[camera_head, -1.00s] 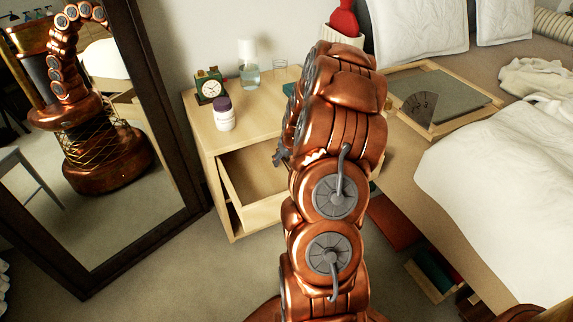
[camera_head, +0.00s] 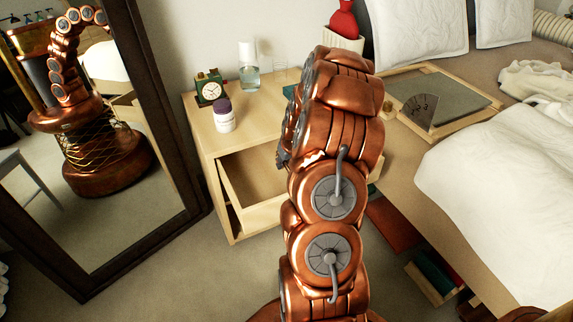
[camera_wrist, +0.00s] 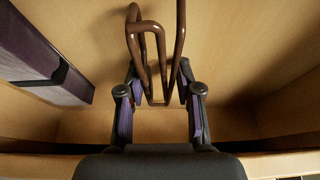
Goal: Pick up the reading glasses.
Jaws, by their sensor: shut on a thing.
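The reading glasses (camera_wrist: 162,55) have a thin brown frame and show in the wrist view, between the fingers of my gripper (camera_wrist: 158,88). The fingers, with purple inner pads, are shut on the frame. Pale wooden walls surround them, like the inside of the drawer. In the head view my arm hides the glasses and nearly all of the gripper, which is over the right side of the open drawer (camera_head: 240,190).
A dark purple-sided object (camera_wrist: 45,55) lies left in the wrist view. On the nightstand (camera_head: 262,115) stand a green clock (camera_head: 210,88), a purple-capped bottle (camera_head: 224,117) and a clear bottle (camera_head: 249,70). A mirror (camera_head: 80,190) stands left; the bed (camera_head: 500,180) is right.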

